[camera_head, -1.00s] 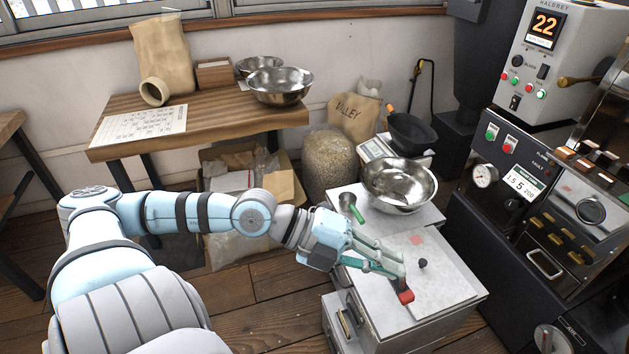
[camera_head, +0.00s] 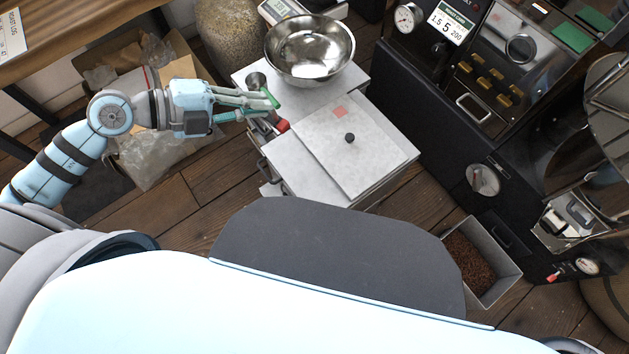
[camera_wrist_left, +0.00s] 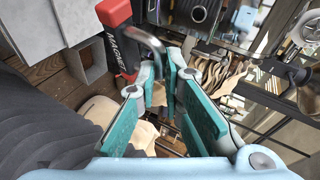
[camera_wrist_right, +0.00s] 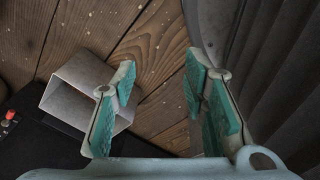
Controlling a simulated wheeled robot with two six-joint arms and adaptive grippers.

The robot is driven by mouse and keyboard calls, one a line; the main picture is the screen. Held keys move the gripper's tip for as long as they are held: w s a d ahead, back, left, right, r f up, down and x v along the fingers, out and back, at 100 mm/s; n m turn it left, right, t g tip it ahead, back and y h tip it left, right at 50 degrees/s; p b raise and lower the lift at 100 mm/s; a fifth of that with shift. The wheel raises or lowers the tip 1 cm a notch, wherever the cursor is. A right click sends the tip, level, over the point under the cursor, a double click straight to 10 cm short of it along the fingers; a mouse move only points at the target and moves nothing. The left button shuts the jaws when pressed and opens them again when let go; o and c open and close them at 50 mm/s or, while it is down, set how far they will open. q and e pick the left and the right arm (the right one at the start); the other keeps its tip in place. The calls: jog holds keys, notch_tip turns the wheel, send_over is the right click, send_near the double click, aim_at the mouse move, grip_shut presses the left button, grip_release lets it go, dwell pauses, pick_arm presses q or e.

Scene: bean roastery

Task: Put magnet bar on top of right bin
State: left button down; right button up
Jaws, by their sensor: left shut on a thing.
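My left gripper (camera_head: 274,107) is shut on the magnet bar, left of that lid.
A steel bowl (camera_head: 310,50) stands on the white surface behind the lid. A dark roasting machine (camera_head: 440,110) stands to the right. An open container of beans (camera_head: 509,273) is on the floor at lower right. A grey hollow box (camera_wrist_right: 62,99) shows in the right wrist view.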

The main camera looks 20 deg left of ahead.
aim_at(264, 119)
pick_arm(q)
jog(key=f, duration=0.4)
jog(key=shift+w+d+f+b, duration=0.2)
jog(key=shift+w+f+b, duration=0.05)
jog(key=shift+w+b, duration=0.1)
jog(key=s+d+f+m+g+b, duration=0.2)
jog(key=s+d+f+m+g, duration=0.1)
jog(key=d+f, duration=0.45)
pick_arm(e)
jog(key=s+f, duration=0.3)
jog(key=s, duration=0.3)
pick_arm(q)
jog(key=shift+g, duration=0.3)
jog(key=f+b, duration=0.2)
jog(key=f, duration=0.4)
jog(key=f+b, duration=0.3)
jog(key=f, duration=0.4)
jog(key=f+b, duration=0.3)
jog(key=f, duration=0.3)
jog(key=shift+w+d+f, duration=0.3)
jog(key=shift+f, duration=0.35)
jog(key=shift+r, duration=0.2)
jog(key=shift+f, duration=0.1)
pick_arm(e)
jog(key=w+d+f, duration=0.1)
jog(key=w+f, duration=0.2)
jog(key=f, duration=0.5)
jog(key=shift+w+d+f, duration=0.15)
jog(key=shift+d+f, duration=0.05)
jog(key=shift+d, duration=0.1)
